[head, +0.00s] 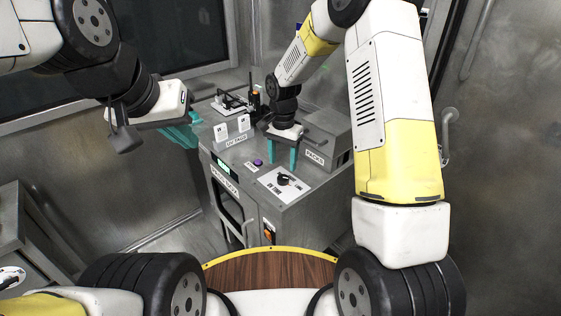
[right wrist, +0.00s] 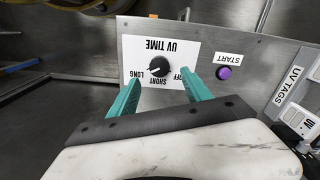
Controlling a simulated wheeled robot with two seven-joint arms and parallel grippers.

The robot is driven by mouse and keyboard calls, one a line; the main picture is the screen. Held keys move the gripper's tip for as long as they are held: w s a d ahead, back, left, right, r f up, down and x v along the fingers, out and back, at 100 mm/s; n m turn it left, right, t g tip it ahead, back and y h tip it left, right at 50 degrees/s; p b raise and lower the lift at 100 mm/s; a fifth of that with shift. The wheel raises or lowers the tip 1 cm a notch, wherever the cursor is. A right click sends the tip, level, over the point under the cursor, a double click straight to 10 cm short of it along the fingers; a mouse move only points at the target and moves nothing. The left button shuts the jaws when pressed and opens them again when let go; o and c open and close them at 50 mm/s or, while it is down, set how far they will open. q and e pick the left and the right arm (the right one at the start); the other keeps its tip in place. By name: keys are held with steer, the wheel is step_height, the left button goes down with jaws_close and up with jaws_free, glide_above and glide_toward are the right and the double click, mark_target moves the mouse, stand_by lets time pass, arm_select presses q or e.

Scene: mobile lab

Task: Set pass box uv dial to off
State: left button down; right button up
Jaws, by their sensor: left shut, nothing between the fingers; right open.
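The UV dial is a round black knob (head: 284,180) on a white "UV TIME" plate (head: 298,190), on top of the grey pass box (head: 315,197). In the right wrist view the dial (right wrist: 159,66) shows with the labels LONG, SHORT and OFF, partly hidden by a finger. I cannot clearly tell which label it points to. My right gripper (head: 282,162) is open and points down just behind the dial; in its wrist view the fingertips (right wrist: 164,74) lie either side of the knob's lower edge, not visibly touching it. My left gripper (head: 183,132) is shut and empty, left of the box.
A purple START button (head: 258,162) sits beside the dial plate. UV tags (head: 222,130) stand on the box's left part, with a dark device (head: 255,98) behind. A wooden surface (head: 270,272) lies in front.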

mark_target(283, 177)
step_height(283, 177, down, 7)
stand_by(0.3)
jaws_close()
